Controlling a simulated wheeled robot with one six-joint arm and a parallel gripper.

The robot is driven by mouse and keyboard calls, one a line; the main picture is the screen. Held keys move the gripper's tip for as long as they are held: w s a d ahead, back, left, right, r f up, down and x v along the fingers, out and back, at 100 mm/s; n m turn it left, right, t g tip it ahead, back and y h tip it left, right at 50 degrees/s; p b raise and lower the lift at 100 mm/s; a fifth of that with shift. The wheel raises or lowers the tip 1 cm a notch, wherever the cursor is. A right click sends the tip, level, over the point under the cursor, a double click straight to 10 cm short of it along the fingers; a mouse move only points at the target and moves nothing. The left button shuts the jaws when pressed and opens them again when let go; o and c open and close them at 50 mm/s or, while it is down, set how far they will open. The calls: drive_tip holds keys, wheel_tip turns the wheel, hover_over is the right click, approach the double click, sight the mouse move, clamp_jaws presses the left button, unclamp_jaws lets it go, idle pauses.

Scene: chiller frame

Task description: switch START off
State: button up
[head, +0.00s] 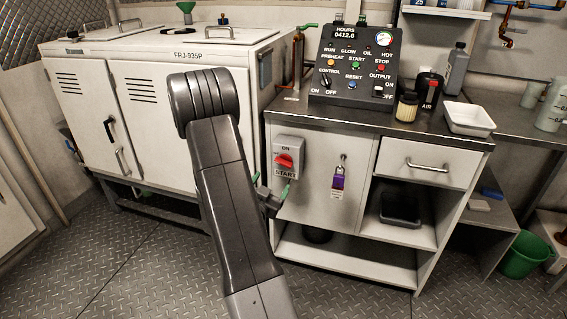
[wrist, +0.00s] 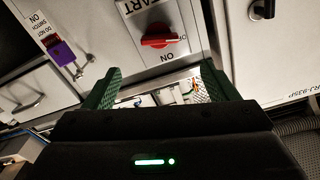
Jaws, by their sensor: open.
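The START switch (head: 290,147) is a grey box on the front of the cabinet, marked ON above and START below. Its red rotary handle (head: 284,161) also shows in the wrist view (wrist: 160,37), upside down, lying crosswise in the picture. A small, partly readable mark sits beside it there; I cannot tell which end is the pointer. My gripper (head: 271,188) is just below and in front of the box, partly hidden by my arm. In the wrist view its green fingers (wrist: 161,68) are open and empty, spread to either side of the handle, apart from it.
A purple padlock with a tag (head: 338,178) hangs on the cabinet right of the switch; it also shows in the wrist view (wrist: 62,52). The control panel (head: 353,66) stands on the counter above. A white chiller cabinet (head: 160,90) is at left. The floor in front is clear.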

sight(282, 164)
drive_tip(key=x, duration=1.1)
drive_tip(key=shift+w+d, duration=0.15)
drive_tip(key=shift+w, duration=0.15)
drive_tip(key=shift+c, duration=0.2)
